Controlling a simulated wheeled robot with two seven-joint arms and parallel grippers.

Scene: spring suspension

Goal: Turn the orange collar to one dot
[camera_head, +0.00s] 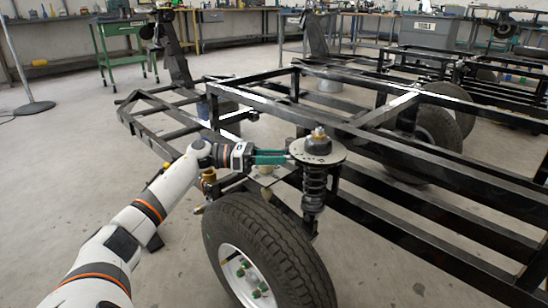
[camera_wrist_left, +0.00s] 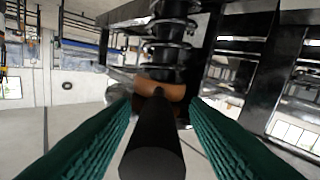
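In the left wrist view, the orange collar (camera_wrist_left: 160,90) sits at the end of a dark coil spring (camera_wrist_left: 173,38). A thick black rod (camera_wrist_left: 153,150) runs from the collar towards the camera. The green fingers of my left gripper (camera_wrist_left: 161,100) stand apart on either side of the rod, tips near the collar's sides; contact cannot be told. In the head view, my left gripper (camera_head: 288,157) is at the left of the spring strut (camera_head: 314,187), by its round top plate (camera_head: 330,155). The collar cannot be made out there. No dots are readable. My right gripper is not in view.
A black tube frame (camera_head: 420,165) surrounds the strut and extends right. A large tyre (camera_head: 285,245) stands below the strut, in front of it. A green cart (camera_head: 125,60) and workbenches stand at the back.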

